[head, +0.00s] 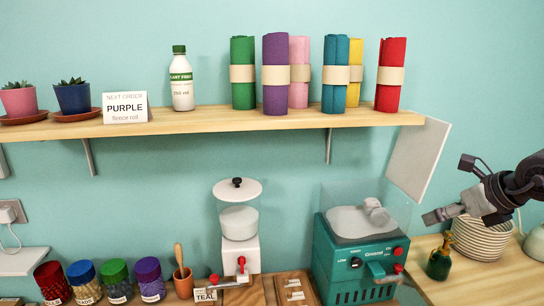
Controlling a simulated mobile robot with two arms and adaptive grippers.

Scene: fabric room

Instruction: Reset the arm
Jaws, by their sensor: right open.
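My right gripper (450,190) comes in from the right edge. Its jaws are open and empty, below the right end of the shelf and apart from it. It hangs in front of a stack of pale plates (482,240) and above a dark green bottle (439,262). My left gripper is not in view. A purple fabric roll (275,90) with a tan band stands upright on the shelf, among green (243,95), pink (299,92), teal (335,97), yellow (355,90) and red (391,96) rolls.
The wooden shelf (210,121) has a white panel (418,158) at its right end. A card (125,108) there reads "PURPLE fleece roll". A teal machine (360,265) with a clear cover, a white grinder (239,235) and several jars (115,278) stand below. Some counter at lower right is bare.

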